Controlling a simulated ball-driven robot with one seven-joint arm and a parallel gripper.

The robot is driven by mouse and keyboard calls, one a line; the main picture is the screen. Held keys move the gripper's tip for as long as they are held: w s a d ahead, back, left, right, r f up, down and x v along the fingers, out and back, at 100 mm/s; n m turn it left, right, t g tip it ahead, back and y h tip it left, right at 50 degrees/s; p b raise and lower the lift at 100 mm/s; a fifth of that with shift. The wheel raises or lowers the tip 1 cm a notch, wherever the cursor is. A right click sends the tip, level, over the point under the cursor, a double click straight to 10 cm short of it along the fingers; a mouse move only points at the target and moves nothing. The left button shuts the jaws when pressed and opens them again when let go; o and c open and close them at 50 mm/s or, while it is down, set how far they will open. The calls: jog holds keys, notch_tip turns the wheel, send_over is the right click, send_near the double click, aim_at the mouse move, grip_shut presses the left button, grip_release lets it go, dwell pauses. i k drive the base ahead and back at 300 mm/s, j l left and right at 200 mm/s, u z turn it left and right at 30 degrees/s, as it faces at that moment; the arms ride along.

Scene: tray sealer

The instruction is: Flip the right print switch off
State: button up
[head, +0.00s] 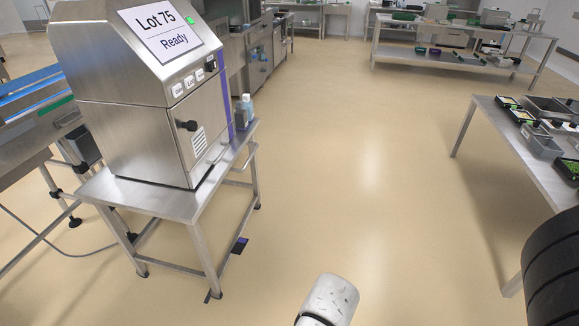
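The steel printer cabinet (125,120) stands at the left on a steel stand. Its tilted screen (160,32) reads "Lot 75 Ready", and a green light (190,20) is lit beside it. Below the screen is a row of small white labelled pieces (189,81), with a small black piece (210,65) at the row's right end. They are too small to tell which is the right print switch or how it is set. A black knob (187,125) is on the front door. My gripper is not in view; a pale rounded part of mine shows at the bottom.
The printer's steel stand (180,205) has a rail on its right side. Bottles (243,108) stand beside the cabinet. A conveyor (30,95) is at the far left. A steel table (500,125) with trays is at the right. The floor (350,160) between is clear.

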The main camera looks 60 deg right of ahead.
aim_at(212, 66)
jog(key=z, duration=1.1)
jog(key=i+l, duration=0.35)
jog(key=i, duration=0.15)
jog(key=i+l, duration=0.75)
jog(key=i, duration=0.25)
jog(key=i+l, duration=0.4)
jog(key=i, duration=0.15)
jog(key=k+z, duration=0.05)
